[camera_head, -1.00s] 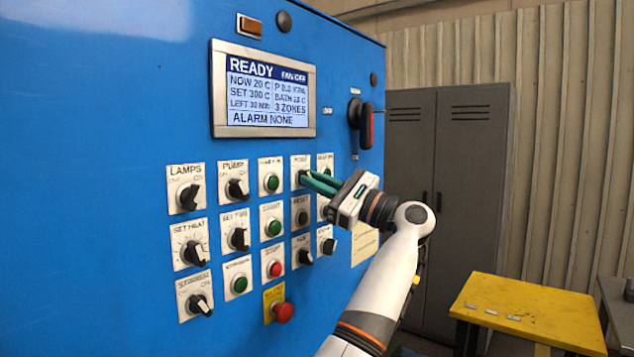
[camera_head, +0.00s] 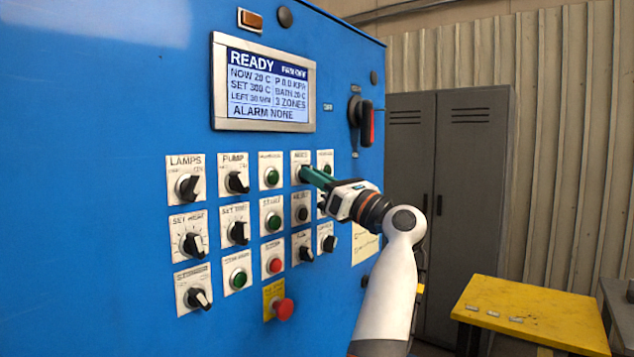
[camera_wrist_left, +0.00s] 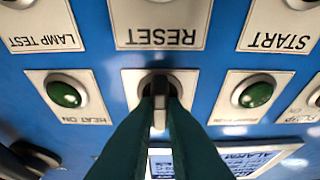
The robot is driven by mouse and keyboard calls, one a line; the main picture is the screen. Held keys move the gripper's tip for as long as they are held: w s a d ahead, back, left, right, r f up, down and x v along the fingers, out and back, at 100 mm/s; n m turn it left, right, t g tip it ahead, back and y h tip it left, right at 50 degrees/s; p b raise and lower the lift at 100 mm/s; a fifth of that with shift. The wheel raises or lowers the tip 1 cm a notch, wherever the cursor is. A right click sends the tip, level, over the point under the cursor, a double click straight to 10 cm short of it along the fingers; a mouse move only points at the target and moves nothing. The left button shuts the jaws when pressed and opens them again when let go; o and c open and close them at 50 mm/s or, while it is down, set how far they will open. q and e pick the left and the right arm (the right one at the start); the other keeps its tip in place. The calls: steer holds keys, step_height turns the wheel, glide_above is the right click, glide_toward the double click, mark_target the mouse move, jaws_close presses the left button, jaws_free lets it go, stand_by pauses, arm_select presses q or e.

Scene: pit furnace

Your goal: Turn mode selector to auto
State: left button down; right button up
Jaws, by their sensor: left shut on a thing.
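The mode selector is a small black knob on a white plate (camera_head: 300,158) in the top row of the blue panel. My left gripper (camera_head: 307,174) reaches it from the right with its green fingers, which hide most of the knob in the head view. In the left wrist view, upside down, the selector knob (camera_wrist_left: 159,103) stands between the two fingertips, and the gripper is shut on it. The knob's light grey strip points roughly straight along the picture's vertical there. The plate's lettering is hidden by the fingers in that view. My right gripper is not in view.
Green buttons (camera_wrist_left: 64,95) and (camera_wrist_left: 254,94) flank the selector closely, with the reset plate (camera_wrist_left: 160,25) in the row below. The display (camera_head: 264,85) reads READY. A red emergency button (camera_head: 283,309) sticks out lower down. A yellow table (camera_head: 540,318) stands at right.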

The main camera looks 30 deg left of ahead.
arm_select(q)
steer(key=shift+s+r+m+t+h+p, duration=0.1)
steer(key=shift+m+t+h+p, duration=0.25)
steer(key=shift+m+t, duration=0.75)
steer(key=shift+w+m+t+h+p, duration=0.1)
steer(key=shift+m+t+p, duration=0.3)
steer(key=shift+m, duration=1.35)
steer(key=shift+s+r+m+t+h+p, duration=0.1)
steer(key=shift+m+t+h+p, duration=0.45)
steer(key=shift+m, duration=0.9)
steer(key=shift+f+t, duration=0.1)
steer(key=shift+t, duration=0.25)
steer(key=shift+m, duration=0.3)
steer(key=c, duration=1.5)
jaws_free()
steer(key=shift+f, duration=0.1)
